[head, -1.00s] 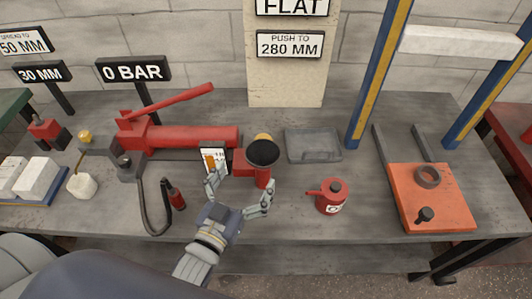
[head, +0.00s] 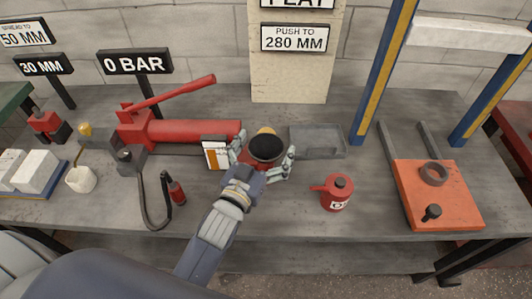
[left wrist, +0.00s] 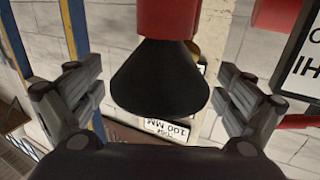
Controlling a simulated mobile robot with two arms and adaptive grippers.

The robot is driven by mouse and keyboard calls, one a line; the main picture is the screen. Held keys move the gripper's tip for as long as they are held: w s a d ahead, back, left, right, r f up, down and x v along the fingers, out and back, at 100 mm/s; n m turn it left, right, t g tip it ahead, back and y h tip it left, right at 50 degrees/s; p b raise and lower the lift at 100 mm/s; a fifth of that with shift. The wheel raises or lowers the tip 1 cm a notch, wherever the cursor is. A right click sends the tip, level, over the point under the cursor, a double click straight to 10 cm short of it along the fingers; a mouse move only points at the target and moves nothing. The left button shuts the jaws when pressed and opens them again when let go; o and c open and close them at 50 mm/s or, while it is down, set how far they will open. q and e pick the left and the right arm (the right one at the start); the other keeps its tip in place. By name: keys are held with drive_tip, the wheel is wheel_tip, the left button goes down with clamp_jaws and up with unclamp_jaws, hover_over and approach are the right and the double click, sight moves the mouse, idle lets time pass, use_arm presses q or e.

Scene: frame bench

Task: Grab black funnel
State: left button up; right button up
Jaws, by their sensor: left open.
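The black funnel (head: 266,148) sits wide mouth up on a red cylinder near the middle of the bench. In the left wrist view the funnel (left wrist: 158,82) appears upside down, with the red cylinder (left wrist: 168,18) above it in the picture. My left gripper (head: 263,157) is open, with one finger on each side of the funnel. In the left wrist view its fingers (left wrist: 158,92) flank the funnel, and gaps show between them and it. The funnel's lower part is partly hidden by my gripper in the head view. My right gripper is not in view.
A labelled box (head: 215,153) stands close left of my gripper, in front of the red hydraulic pump (head: 190,132). A grey tray (head: 318,143) lies right of the funnel. A red oil can (head: 337,193) stands at front right. The bench front centre is clear.

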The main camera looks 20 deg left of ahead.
use_arm(q)
drive_tip(key=shift+c, duration=0.3)
drive_tip(key=c, duration=1.2)
drive_tip(key=shift+c, duration=0.2)
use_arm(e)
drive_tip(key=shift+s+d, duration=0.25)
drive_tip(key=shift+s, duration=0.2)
use_arm(q)
drive_tip(key=shift+r, duration=0.1)
